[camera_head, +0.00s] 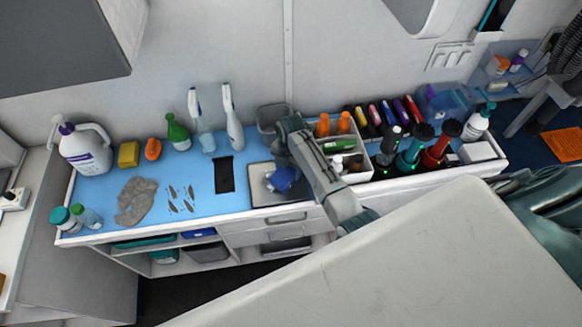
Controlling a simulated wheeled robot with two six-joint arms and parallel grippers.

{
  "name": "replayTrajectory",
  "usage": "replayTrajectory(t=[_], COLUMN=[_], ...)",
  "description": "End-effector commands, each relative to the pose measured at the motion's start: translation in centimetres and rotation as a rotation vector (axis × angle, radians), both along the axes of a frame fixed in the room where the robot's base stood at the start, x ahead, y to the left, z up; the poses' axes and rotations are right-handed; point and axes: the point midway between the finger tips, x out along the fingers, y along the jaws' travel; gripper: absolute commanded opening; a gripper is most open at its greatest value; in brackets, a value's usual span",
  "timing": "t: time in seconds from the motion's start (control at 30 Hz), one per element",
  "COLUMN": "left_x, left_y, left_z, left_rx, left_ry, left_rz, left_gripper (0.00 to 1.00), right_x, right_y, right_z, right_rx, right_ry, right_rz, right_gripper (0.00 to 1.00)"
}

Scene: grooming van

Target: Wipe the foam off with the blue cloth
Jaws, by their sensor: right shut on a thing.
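My right gripper (281,164) points down over the shallow grey tray (263,201) set in the middle of the blue counter. It is shut on the blue cloth (284,180), which is bunched up below the fingers. The cloth is over the tray; I cannot tell whether it touches the tray's surface. I cannot make out any foam; the gripper, arm and cloth hide part of the tray. My left gripper does not show.
A dark rectangle (224,175) and a crumpled grey heap (136,200) lie on the blue counter (103,191) to the left. Spray bottles (233,118) stand behind. A white caddy (359,176) and several clippers stand right of the arm. A pale slab (420,265) fills the foreground.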

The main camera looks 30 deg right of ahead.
Motion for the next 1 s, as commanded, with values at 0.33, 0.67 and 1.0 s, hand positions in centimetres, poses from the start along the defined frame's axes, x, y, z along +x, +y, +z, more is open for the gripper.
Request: replayTrajectory(t=[0.33,0.67,1.0], left_x=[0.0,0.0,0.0], left_y=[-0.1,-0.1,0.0], left_z=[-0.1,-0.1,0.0], left_rx=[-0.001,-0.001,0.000], left_ry=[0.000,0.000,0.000], left_rz=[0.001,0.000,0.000], left_gripper=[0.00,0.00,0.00], right_x=[0.5,0.9,1.7], right_y=[2.3,3.8,6.3], right_z=[-0.1,0.1,0.3], right_rx=[0.011,0.010,0.012], right_ry=[0.000,0.000,-0.001], right_rz=[0.001,0.001,0.002], right_gripper=[0.25,0.25,0.25])
